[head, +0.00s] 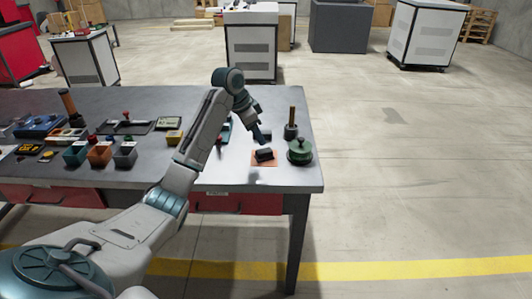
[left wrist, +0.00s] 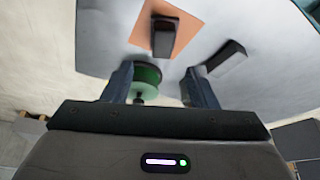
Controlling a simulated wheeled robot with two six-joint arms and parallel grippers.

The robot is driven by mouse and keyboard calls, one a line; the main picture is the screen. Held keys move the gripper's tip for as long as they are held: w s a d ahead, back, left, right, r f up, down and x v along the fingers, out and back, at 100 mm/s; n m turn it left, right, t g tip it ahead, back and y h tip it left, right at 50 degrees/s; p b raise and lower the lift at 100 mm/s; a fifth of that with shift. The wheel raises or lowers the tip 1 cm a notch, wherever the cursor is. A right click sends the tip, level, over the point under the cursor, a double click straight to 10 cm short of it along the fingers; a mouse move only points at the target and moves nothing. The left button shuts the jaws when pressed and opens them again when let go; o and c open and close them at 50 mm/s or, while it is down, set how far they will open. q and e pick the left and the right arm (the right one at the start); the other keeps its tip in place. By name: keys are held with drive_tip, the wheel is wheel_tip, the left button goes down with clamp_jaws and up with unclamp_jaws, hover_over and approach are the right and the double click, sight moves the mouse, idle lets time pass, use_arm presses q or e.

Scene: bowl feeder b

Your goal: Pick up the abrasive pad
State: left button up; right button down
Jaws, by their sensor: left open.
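A dark block (head: 264,154) lies on a flat orange square (head: 257,161) near the table's right end. In the left wrist view the dark block (left wrist: 164,37) rests on the orange square (left wrist: 144,28). I cannot tell which of the two is the abrasive pad. A second dark block (left wrist: 227,56) lies beside the square, close to one finger. My left gripper (head: 260,138) is open and empty, low above the table near the square. Its fingers (left wrist: 158,78) show apart in the wrist view. My right gripper is not in view.
A green round lidded thing (head: 299,151) stands right of the square; it also shows behind a finger (left wrist: 148,73). A wooden-handled tool (head: 292,118) stands behind it. Small bins (head: 99,154), trays and tools crowd the table's left side. The right table edge is close.

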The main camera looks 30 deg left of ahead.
sight(265, 150)
use_arm(q)
drive_tip(key=x, duration=0.5)
drive_tip(key=p+x, duration=0.1)
drive_tip(key=x, duration=0.2)
drive_tip(key=shift+s+a+f, duration=0.1)
drive_tip(key=shift+s+a, duration=0.05)
drive_tip(key=shift+a, duration=0.2)
drive_tip(key=c, duration=1)
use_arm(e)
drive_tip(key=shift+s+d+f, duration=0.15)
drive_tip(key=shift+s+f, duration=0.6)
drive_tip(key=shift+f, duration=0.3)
